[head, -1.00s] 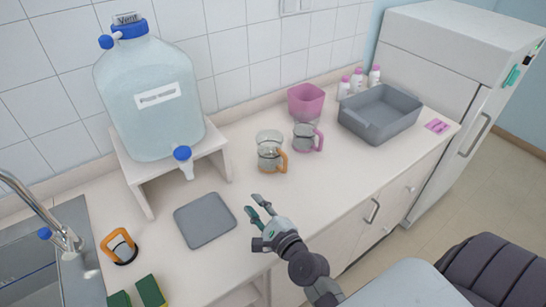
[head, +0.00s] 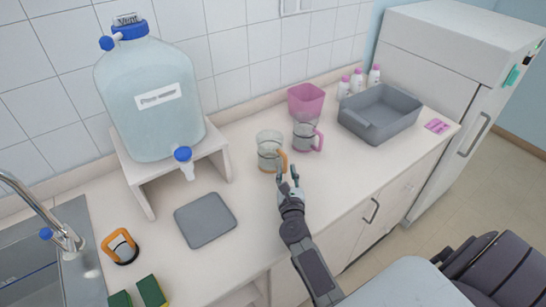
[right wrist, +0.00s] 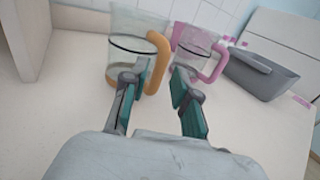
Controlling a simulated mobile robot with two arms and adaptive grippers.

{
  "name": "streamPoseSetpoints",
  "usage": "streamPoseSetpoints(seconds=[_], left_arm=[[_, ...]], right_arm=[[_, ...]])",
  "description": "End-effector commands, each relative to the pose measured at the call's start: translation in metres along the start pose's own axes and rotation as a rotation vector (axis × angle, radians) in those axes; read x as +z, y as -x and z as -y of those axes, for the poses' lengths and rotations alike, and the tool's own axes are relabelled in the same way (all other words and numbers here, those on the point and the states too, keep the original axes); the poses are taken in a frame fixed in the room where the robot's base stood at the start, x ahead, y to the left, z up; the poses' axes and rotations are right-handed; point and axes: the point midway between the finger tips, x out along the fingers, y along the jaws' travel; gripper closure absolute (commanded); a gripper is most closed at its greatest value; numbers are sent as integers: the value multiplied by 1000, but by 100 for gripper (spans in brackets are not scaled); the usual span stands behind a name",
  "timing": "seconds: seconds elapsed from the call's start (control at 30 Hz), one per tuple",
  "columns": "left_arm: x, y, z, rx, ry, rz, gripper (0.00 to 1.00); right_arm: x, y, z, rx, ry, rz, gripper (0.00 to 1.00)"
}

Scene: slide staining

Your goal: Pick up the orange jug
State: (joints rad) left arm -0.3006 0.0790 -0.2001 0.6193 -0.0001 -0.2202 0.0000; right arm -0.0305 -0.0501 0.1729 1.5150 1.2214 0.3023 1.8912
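The orange jug (head: 268,149) is a clear glass jug with an orange handle and base, upright on the counter. In the right wrist view the orange jug (right wrist: 128,48) stands just ahead, its handle toward my fingers. My right gripper (head: 286,174) is at the near right side of the handle in the head view. In the right wrist view my right gripper (right wrist: 152,88) is open, with the orange handle ahead of and partly between its fingertips. I cannot tell whether it touches. A similar pink-handled jug (head: 304,137) stands close to the right. My left gripper is not in view.
A pink bin (head: 306,103), white bottles and a grey tray (head: 380,125) stand to the right and back. A large water carboy (head: 150,100) on a white stand (head: 143,183) is to the left. A grey mat (head: 205,220) lies in front of it.

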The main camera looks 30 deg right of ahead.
Motion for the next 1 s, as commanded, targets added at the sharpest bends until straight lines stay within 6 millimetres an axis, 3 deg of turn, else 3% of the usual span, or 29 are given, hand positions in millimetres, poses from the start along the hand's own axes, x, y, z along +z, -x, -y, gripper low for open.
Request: streamPoseSetpoints(seconds=[0.3,0.6,0.8,1.0], left_arm=[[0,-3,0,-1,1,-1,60],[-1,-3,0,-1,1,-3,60],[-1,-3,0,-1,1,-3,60],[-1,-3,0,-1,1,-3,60]], right_arm=[[0,-44,2,0,2,2,71],[0,-50,2,0,1,1,71],[0,-50,2,0,1,1,100],[0,-50,2,1,1,1,100]])
